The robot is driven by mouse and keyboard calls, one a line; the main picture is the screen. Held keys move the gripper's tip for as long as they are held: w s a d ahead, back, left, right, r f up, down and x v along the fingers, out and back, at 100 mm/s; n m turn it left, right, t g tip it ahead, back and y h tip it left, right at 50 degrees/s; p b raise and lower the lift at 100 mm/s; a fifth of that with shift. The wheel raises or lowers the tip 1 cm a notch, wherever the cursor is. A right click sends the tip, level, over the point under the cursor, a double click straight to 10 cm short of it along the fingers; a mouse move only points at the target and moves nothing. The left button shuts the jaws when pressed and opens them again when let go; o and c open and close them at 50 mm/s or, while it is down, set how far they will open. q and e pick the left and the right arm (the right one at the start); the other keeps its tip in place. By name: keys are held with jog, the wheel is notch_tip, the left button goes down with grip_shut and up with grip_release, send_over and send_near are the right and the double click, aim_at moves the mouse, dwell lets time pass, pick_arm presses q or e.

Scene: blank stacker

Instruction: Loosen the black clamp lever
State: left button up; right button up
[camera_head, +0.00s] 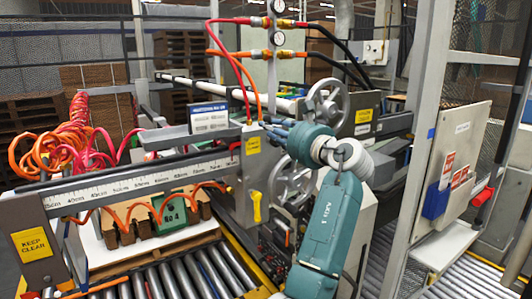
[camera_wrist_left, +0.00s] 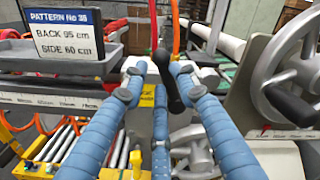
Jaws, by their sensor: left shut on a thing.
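The black clamp lever (camera_wrist_left: 169,82) stands upright and slightly tilted between my fingertips in the left wrist view. My left gripper (camera_wrist_left: 160,80), with blue segmented fingers, is shut on it, with fingers on both sides and a third one below. In the head view my left gripper (camera_head: 272,129) reaches the top of the grey carriage with the yellow label, at the end of the ruler beam. There the lever is mostly hidden by the fingers and too small to make out. My right gripper is not in view.
A spoked handwheel (camera_wrist_left: 285,75) is close on the right, and a pattern sign (camera_wrist_left: 62,40) stands on a grey tray at left. Red and orange hoses (camera_head: 240,70) hang just above the carriage. The ruler beam (camera_head: 130,185) runs left over rollers (camera_head: 180,275).

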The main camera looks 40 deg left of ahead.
pick_arm(q)
jog(key=shift+s+a+f+n+b, duration=0.35)
jog(key=shift+f+n+b, duration=0.4)
jog(key=shift+n+b, duration=0.75)
jog(key=shift+s+a+f+n+b, duration=0.3)
jog(key=shift+f+n+b, duration=0.6)
jog(key=shift+n, duration=1.15)
jog(key=shift+s+a+f+n+b, duration=0.25)
jog(key=shift+s+f+n+b, duration=0.25)
jog(key=shift+n+b, duration=1.1)
jog(key=shift+w, duration=0.1)
jog(key=v, duration=0.8)
jog(key=shift+w+f, duration=0.3)
jog(key=shift+f, duration=0.05)
